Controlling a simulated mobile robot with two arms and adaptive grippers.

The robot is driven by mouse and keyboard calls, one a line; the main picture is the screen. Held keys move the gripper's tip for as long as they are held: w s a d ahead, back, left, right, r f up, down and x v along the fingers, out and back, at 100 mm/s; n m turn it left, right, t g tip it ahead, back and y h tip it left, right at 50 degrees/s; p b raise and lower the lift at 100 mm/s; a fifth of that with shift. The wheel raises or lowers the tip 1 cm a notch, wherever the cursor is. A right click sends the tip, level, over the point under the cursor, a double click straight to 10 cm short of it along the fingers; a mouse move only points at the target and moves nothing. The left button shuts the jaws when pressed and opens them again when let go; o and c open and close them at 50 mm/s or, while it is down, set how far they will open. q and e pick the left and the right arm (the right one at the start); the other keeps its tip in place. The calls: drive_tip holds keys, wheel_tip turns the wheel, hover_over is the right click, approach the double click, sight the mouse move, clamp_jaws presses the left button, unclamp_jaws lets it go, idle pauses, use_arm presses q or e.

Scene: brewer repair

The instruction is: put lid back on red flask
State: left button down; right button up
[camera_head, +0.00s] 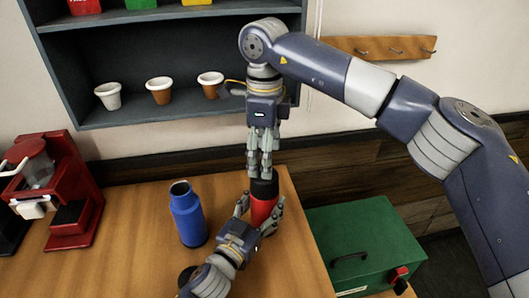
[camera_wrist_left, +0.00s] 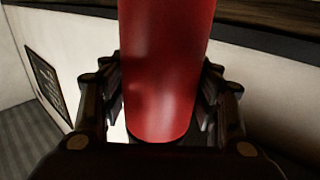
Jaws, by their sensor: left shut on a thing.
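The red flask (camera_head: 262,211) stands upright on the wooden table. My left gripper (camera_head: 262,216) reaches in from the lower left and is shut around its body. The flask's red side fills the middle of the left wrist view (camera_wrist_left: 166,70) between the two fingers. A black lid (camera_head: 264,189) is at the top of the red flask, in line with it; I cannot tell whether it is fully seated. My right gripper (camera_head: 262,172) points straight down from above, its fingertips close together at the lid's top and seemingly shut on it.
A blue flask (camera_head: 188,215) stands open to the left. A dark round thing (camera_head: 187,275) is partly hidden by my left arm. A red coffee machine (camera_head: 60,190) is at far left, a green box (camera_head: 365,240) at right. Small pots (camera_head: 160,90) stand on the shelf behind.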

sight(264, 180)
wheel_tip(264, 180, down, 8)
drive_tip(key=shift+f, duration=0.1)
idle(0.4)
drive_tip(key=c, duration=1.1)
drive_tip(key=o, duration=1.3)
drive_tip(key=shift+c, duration=0.2)
wheel_tip(264, 180, up, 12)
drive_tip(key=shift+r, duration=0.1)
